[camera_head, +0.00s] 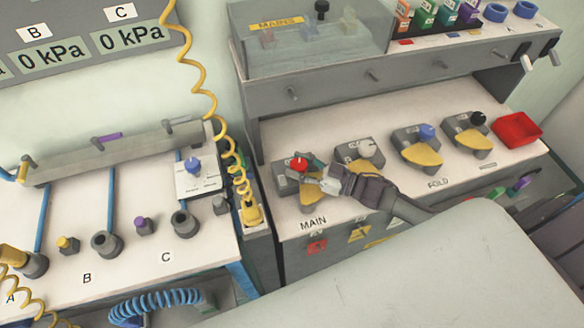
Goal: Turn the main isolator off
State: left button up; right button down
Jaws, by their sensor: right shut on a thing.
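The main isolator is a grey box with a red knob (300,163), above the printed label MAIN (313,223) at the left end of the right-hand bench. A yellow plate shows at its front, partly covered by my gripper. My right gripper (312,181) reaches in from the right and is shut at the isolator, just below and right of the red knob. Its fingers and the gripped part overlap, so the exact contact is hard to see. The knob's on or off marking is too small to read. My left gripper is not in view.
Similar grey units with a white knob (368,149), a blue knob (427,131) and a black knob (478,118) stand to the right. A red tray (517,130) is at the far right. A yellow coiled hose (238,175) hangs left of the isolator. A grey surface (420,270) fills the foreground.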

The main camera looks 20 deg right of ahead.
jog(key=shift+n+g+y+b, duration=0.3)
jog(key=shift+n+g+y, duration=0.2)
jog(key=shift+g+y, duration=0.1)
jog(key=c, duration=0.5)
grip_release()
jog(key=shift+v, duration=3.8)
jog(key=shift+c, duration=0.2)
